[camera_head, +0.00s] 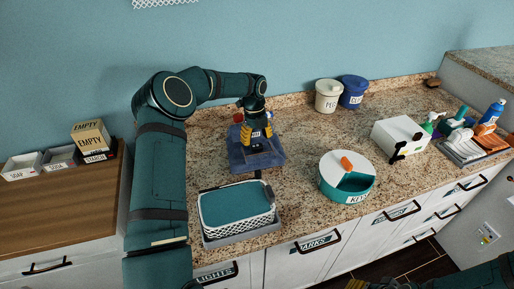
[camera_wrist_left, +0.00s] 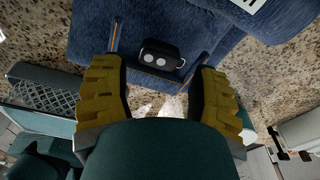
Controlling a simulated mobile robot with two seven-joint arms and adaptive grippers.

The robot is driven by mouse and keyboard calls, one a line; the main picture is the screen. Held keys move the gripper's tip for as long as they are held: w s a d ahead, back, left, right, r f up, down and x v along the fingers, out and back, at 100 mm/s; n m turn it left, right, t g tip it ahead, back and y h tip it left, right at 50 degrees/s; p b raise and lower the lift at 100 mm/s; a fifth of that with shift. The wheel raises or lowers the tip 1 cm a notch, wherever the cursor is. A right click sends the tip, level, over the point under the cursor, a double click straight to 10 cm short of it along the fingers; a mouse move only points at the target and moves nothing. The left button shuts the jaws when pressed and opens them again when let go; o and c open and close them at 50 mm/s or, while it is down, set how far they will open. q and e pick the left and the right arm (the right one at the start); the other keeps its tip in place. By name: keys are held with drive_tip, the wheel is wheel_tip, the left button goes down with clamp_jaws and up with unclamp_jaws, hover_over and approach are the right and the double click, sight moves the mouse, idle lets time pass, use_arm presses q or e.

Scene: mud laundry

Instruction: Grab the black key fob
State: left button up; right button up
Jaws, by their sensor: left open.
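The black key fob (camera_wrist_left: 160,55), with two pale round buttons, lies on a blue fabric-like surface (camera_wrist_left: 88,30) in the left wrist view. My left gripper (camera_wrist_left: 157,78) is open, with its yellow-padded fingers on either side of the fob's near side and nothing held between them. In the head view my left gripper (camera_head: 257,138) points down over the blue item (camera_head: 240,160) on the granite counter; I cannot make out the fob clearly there. My right gripper (camera_head: 371,285) shows only partly at the bottom edge of the head view.
A teal-lined basket (camera_head: 237,222) stands in front of the blue item. A round white-and-teal container (camera_head: 345,190) and a white box (camera_head: 398,138) stand to the right. White and blue tubs (camera_head: 328,95) are at the wall. Bare counter lies between them.

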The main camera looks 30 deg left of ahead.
sight(257, 145)
use_arm(q)
wheel_tip(257, 145, down, 4)
drive_tip(key=shift+s+d+r, duration=0.1)
drive_tip(key=shift+s+r, duration=0.05)
drive_tip(key=shift+r, duration=0.1)
drive_tip(key=c, duration=0.8)
drive_tip(key=shift+r, duration=0.1)
